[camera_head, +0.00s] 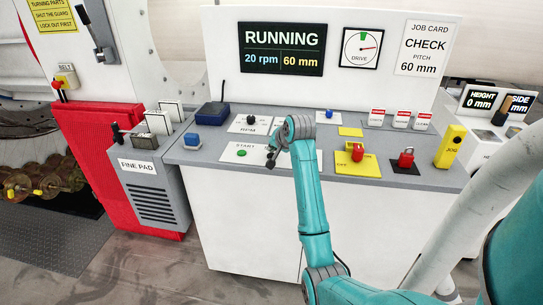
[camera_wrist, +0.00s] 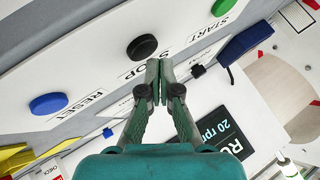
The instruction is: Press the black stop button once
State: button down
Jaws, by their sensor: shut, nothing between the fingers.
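The black stop button (camera_wrist: 141,46) is a round dark cap on a white panel in the wrist view, with the word STOP printed beside it. My gripper (camera_wrist: 159,64) is shut and empty, its fingertips close beside the button in that view, over the lettering. I cannot tell how high they are above the panel. In the head view my gripper (camera_head: 271,156) is over the console, right of the green start button (camera_head: 241,153). My arm hides the stop button there.
The blue reset button (camera_wrist: 48,103) and the green start button (camera_wrist: 223,7) flank the stop button. The grey console top (camera_head: 220,172) also carries a yellow-based red button (camera_head: 357,153) and a red padlock-like part (camera_head: 406,158). The upright display (camera_head: 282,49) reads RUNNING, 20 rpm, 60 mm.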

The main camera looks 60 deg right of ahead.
jog(key=shift+r, duration=0.2)
jog(key=shift+r, duration=2.45)
jog(key=shift+s, duration=0.1)
